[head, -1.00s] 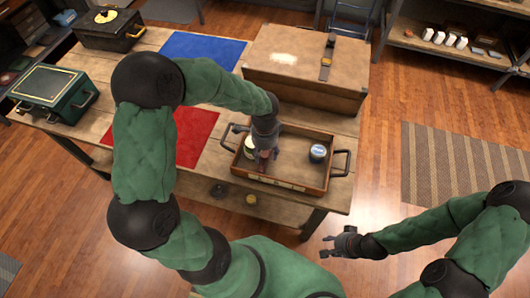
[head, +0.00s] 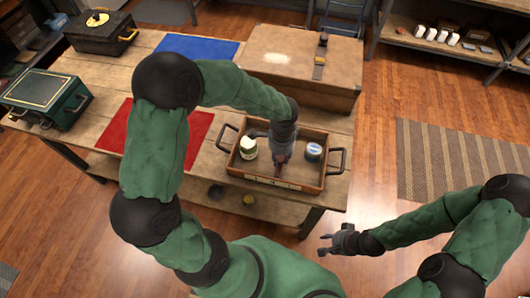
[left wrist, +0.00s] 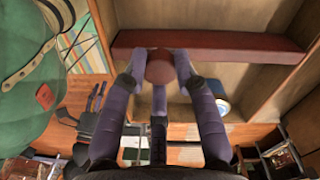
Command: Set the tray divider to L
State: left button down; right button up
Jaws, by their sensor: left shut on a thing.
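The wooden tray (head: 232,136) with dark side handles sits at the table's front right edge. My left gripper (head: 281,161) reaches down into it, between a cream jar (head: 249,148) on the left and a dark jar with a pale lid (head: 314,152) on the right. In the left wrist view my left gripper (left wrist: 160,68) is shut on a round red-brown knob at the reddish divider bar (left wrist: 230,47). The arm hides most of the divider in the head view. A pale label strip (head: 272,182) marks the tray's front; its letters are unreadable. My right gripper (head: 325,245) is empty, fingers apart, off the table.
A large wooden chest (head: 270,62) stands right behind the tray. A red mat (head: 200,125) and a blue mat (head: 195,47) lie to the left. A green case (head: 45,95) and black case (head: 100,32) stand further left.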

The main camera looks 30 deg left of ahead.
pick_arm(q)
jog(key=d, duration=0.1)
jog(key=w+d, duration=0.1)
jog(key=d, duration=0.3)
jog(key=shift+w+d, duration=0.2)
jog(key=shift+w, duration=0.1)
jog(key=c, duration=0.9)
grip_release()
jog(key=shift+s, duration=0.1)
jog(key=shift+c, duration=0.2)
jog(key=shift+r, duration=0.1)
notch_tip(320, 180, up, 12)
jog(key=shift+a, duration=0.15)
